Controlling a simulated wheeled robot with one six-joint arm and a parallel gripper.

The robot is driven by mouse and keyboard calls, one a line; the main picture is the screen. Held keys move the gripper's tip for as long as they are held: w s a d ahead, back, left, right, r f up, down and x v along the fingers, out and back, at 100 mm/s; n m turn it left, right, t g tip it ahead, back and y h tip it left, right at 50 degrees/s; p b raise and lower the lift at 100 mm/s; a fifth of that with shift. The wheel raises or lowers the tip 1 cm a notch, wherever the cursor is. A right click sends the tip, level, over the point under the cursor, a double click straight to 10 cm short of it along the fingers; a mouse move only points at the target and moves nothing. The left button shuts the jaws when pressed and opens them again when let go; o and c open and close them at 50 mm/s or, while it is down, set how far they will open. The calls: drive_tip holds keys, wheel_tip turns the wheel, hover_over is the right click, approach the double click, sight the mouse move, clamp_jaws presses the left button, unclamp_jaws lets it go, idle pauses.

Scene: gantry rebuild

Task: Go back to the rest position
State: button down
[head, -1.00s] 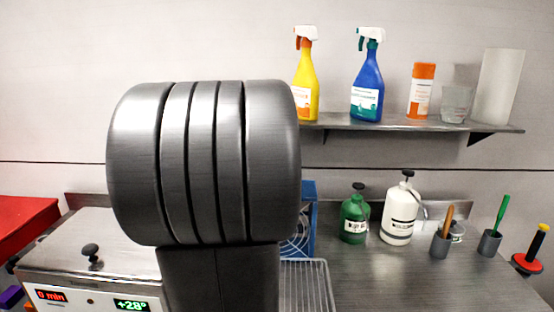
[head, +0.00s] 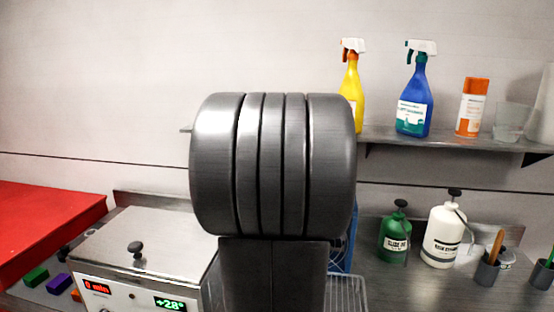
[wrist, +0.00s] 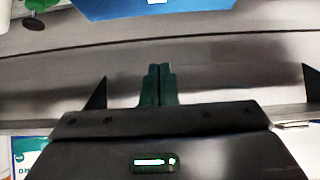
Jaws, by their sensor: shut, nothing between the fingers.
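My gripper (wrist: 158,85) shows in the wrist view with its two dark green fingers together and nothing between them. It points over a grey metal surface and touches no object that I can make out. In the head view a large dark grey part of my arm fills the middle, and my gripper is hidden there. No rest position is marked in either view.
A shelf (head: 387,133) holds a yellow spray bottle (head: 352,92), a blue spray bottle (head: 413,95) and an orange-capped can (head: 471,107). Below stand a green bottle (head: 396,237) and a white bottle (head: 442,235). A lidded appliance (head: 150,250) and a red surface (head: 45,225) are left.

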drive_tip(key=x, duration=0.5)
drive_tip(key=shift+s+f+p, duration=0.25)
drive_tip(key=shift+f+p, duration=0.1)
drive_tip(key=shift+f, duration=0.1)
drive_tip(key=shift+a+f+b, duration=0.1)
drive_tip(key=shift+f+b, duration=0.3)
drive_tip(key=shift+b, duration=0.25)
drive_tip(key=s+b, duration=0.2)
drive_tip(key=b, duration=0.1)
drive_tip(key=shift+s+a+r+t+b, duration=0.1)
drive_tip(key=shift+s+a+t+b, duration=0.15)
drive_tip(key=shift+t+b, duration=0.05)
drive_tip(key=shift+s+r+b, duration=0.15)
drive_tip(key=shift+s+b, duration=0.15)
drive_tip(key=shift+s, duration=0.05)
drive_tip(key=v, duration=0.6)
drive_tip(key=shift+w+r, duration=0.1)
drive_tip(key=shift+w, duration=0.1)
